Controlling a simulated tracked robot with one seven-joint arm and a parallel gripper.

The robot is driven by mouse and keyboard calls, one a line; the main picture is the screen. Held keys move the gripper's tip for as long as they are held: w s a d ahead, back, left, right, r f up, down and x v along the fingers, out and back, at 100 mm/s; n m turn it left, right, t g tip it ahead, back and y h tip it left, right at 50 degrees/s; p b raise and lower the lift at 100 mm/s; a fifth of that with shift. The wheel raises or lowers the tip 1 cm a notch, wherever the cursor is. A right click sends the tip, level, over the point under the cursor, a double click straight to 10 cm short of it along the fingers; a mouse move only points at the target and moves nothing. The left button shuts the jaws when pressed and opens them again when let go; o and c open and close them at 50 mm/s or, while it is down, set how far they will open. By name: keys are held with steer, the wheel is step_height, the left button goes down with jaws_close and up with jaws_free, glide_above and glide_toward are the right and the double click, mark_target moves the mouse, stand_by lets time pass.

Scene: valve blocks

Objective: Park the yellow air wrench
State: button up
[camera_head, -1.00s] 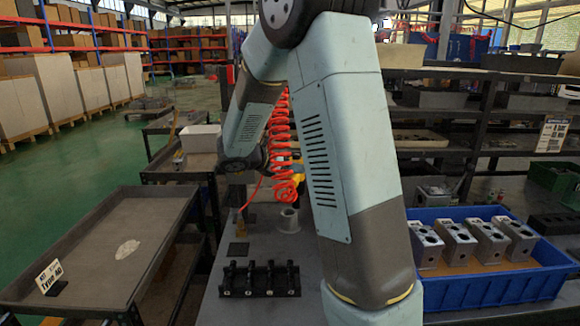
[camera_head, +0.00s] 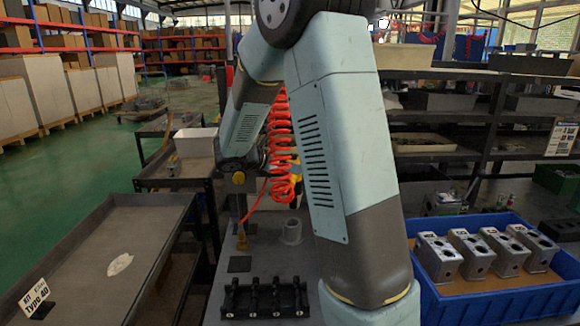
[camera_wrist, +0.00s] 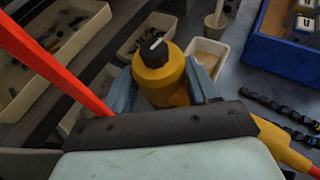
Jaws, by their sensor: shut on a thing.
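The yellow air wrench (camera_wrist: 160,78) is in my gripper (camera_wrist: 165,85), between its two blue-grey fingers, in the wrist view. A black knob-like end with a white mark tops the wrench. In the head view only a small yellow part (camera_head: 296,184) of it shows, behind the coiled red hose (camera_head: 281,140) and my arm; my fingers are hidden there. A grey upright cup (camera_head: 291,231) stands open on the bench near and below the hose. I cannot tell whether it is the wrench's holder. The wrench appears held above the bench.
A black rack (camera_head: 265,299) sits at the bench's front. A small brown pot with a stick (camera_head: 241,241) is left of the cup. A blue crate (camera_head: 500,299) with several metal valve blocks is at right.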

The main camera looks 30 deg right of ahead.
mark_target(291, 199)
steer(key=shift+a+r, duration=0.1)
steer(key=shift+r, duration=0.05)
steer(key=shift+f, duration=5.9)
stand_by(0.5)
steer(key=o, duration=1.5)
steer(key=shift+f, duration=0.1)
steer(key=v, duration=1.3)
steer(key=shift+s+a+r, duration=0.1)
steer(key=shift+a+r, duration=0.15)
steer(key=shift+a, duration=0.1)
